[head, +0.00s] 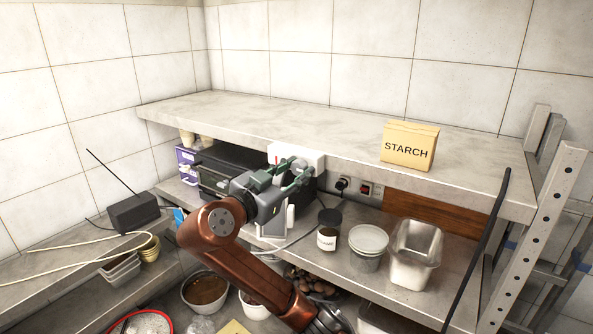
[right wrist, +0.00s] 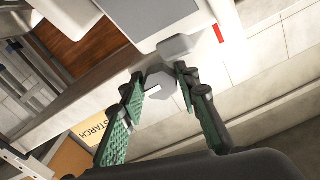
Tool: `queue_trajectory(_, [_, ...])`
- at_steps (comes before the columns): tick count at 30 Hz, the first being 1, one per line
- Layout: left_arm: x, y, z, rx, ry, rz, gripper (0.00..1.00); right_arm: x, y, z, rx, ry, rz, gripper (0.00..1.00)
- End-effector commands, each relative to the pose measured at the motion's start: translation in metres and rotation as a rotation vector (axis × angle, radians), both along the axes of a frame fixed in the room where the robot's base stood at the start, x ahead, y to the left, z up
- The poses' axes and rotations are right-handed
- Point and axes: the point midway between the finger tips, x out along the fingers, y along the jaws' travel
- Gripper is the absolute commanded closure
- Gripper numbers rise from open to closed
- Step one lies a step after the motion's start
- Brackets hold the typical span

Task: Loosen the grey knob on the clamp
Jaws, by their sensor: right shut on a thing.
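The clamp (head: 312,157) is a white and grey body at the front edge of the upper shelf, with a small red mark on it. Its pale body also shows in the right wrist view (right wrist: 163,12). The grey knob (right wrist: 160,84) is a small faceted piece between my right fingertips in that view. In the head view my gripper hides it. My right gripper (head: 290,170) reaches up to the clamp from below. Its green-padded fingers (right wrist: 158,86) are shut on the grey knob. My left gripper is in neither view.
A yellow STARCH box (head: 409,146) stands on the upper shelf (head: 230,112). A dark-lidded jar (head: 328,232), a white-lidded tub (head: 368,242) and a metal container (head: 415,252) stand on the lower shelf, right of my arm. A black appliance (head: 222,165) sits behind it.

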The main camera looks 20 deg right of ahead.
Motion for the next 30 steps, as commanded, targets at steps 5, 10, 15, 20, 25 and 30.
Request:
queue_trajectory(5, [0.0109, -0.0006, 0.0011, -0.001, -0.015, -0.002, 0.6, -0.0004, 0.0009, 0.0003, -0.001, -0.001, 0.002, 0.95])
queue_trajectory(10, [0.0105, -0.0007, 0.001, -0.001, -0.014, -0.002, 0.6, -0.0004, 0.0011, 0.0003, -0.001, -0.001, 0.002, 0.95])
queue_trajectory(15, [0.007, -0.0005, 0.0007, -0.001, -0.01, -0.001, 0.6, -0.0005, 0.0011, 0.0004, -0.001, -0.001, 0.002, 0.95])
queue_trajectory(20, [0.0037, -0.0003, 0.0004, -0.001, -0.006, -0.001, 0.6, -0.0004, 0.0012, 0.0004, -0.001, -0.001, 0.002, 0.95])
queue_trajectory(25, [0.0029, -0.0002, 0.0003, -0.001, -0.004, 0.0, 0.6, -0.0004, 0.0012, 0.0004, -0.001, -0.001, 0.002, 0.95])
queue_trajectory(30, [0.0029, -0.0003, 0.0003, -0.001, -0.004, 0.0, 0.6, -0.0004, 0.0011, 0.0004, -0.001, -0.001, 0.002, 0.62])
